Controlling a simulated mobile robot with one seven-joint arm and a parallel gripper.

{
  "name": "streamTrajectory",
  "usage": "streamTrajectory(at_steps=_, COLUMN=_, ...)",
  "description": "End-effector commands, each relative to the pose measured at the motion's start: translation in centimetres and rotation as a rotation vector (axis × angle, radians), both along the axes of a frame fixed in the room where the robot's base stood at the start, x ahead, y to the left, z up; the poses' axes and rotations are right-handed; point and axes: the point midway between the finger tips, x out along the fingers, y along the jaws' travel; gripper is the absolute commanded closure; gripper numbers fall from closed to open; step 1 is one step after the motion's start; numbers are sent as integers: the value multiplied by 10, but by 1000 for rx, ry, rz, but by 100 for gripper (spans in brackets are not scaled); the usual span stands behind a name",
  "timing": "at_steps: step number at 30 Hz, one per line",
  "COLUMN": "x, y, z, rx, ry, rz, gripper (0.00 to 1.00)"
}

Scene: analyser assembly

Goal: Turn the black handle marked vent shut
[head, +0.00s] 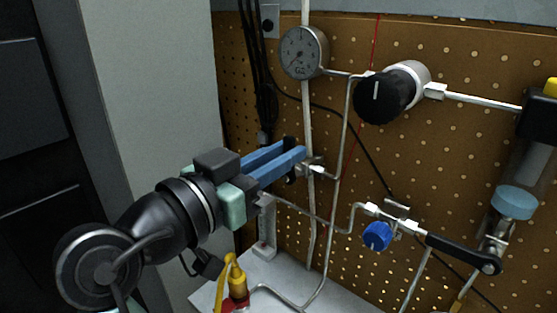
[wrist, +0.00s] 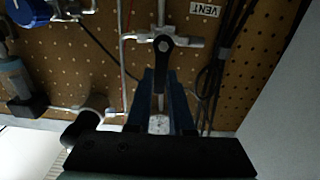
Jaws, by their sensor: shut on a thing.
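The black vent handle (wrist: 164,46) shows in the wrist view, with its pivot on a silver valve (wrist: 190,42). From the pivot it runs down the picture between my blue fingers, in line with the upright tube and across the side fitting. An upside-down VENT label (wrist: 206,9) is beside the valve. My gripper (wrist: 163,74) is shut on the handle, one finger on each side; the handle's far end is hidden. In the head view my gripper (head: 294,151) is at the valve's silver fitting (head: 315,168), and the fingers hide most of the handle.
A round gauge (head: 303,52) and a large black knob (head: 385,95) are above the valve. A blue knob (head: 377,236) and another black lever (head: 462,253) are lower right. A yellow and red part (head: 235,282) stands below my gripper. A grey cabinet wall (head: 165,90) is left.

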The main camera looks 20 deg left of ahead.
Motion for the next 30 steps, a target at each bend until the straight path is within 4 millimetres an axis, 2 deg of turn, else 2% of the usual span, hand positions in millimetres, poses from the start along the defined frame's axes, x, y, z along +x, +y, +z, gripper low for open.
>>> streamTrajectory(at_steps=15, x=0, y=-1, z=-1, rx=22, ry=-5, rz=-1, gripper=100)
streamTrajectory(at_steps=16, x=0, y=-1, z=-1, rx=22, ry=-5, rz=-1, gripper=78)
streamTrajectory(at_steps=21, x=0, y=-1, z=-1, rx=20, ry=-5, rz=-1, gripper=50)
streamTrajectory(at_steps=30, x=-2, y=0, z=0, rx=18, ry=-6, rz=0, gripper=50)
